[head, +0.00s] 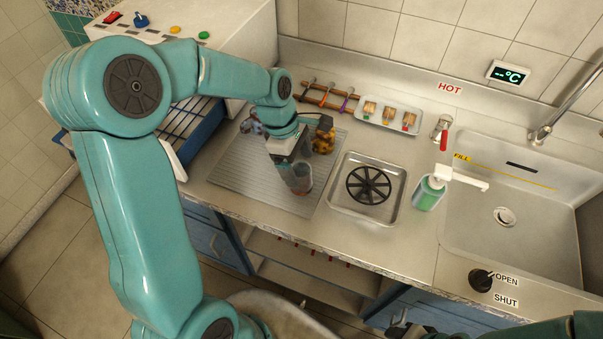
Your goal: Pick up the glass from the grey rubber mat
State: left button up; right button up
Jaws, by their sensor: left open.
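The grey rubber mat (232,183) is a ribbed sheet on the steel counter. A clear glass (301,180) stands upright near its right side. My left gripper (287,166) is open and comes down from above at the glass, with its fingers close to the glass's left side. I cannot tell whether a finger touches the glass or whether the glass lies between the fingers. The wrist hides part of the mat behind it.
A patterned amber object (324,140) stands just behind the glass. A drain tray with a black grate (368,186) lies to the right, then a green bottle (428,194) and the sink (515,200). A blue rack (188,125) is at left. The mat's front is clear.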

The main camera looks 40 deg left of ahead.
aim_at(299, 168)
pick_arm(q)
jog(key=x, duration=0.4)
jog(key=shift+s+d+p, duration=0.1)
jog(key=shift+s+p, duration=0.15)
jog(key=shift+p, duration=0.1)
jog(key=shift+w+f, duration=0.15)
jog(key=shift+f, duration=0.45)
jog(key=shift+d, duration=0.1)
jog(key=c, duration=1.1)
jog(key=shift+r, duration=0.1)
jog(key=shift+c, duration=0.2)
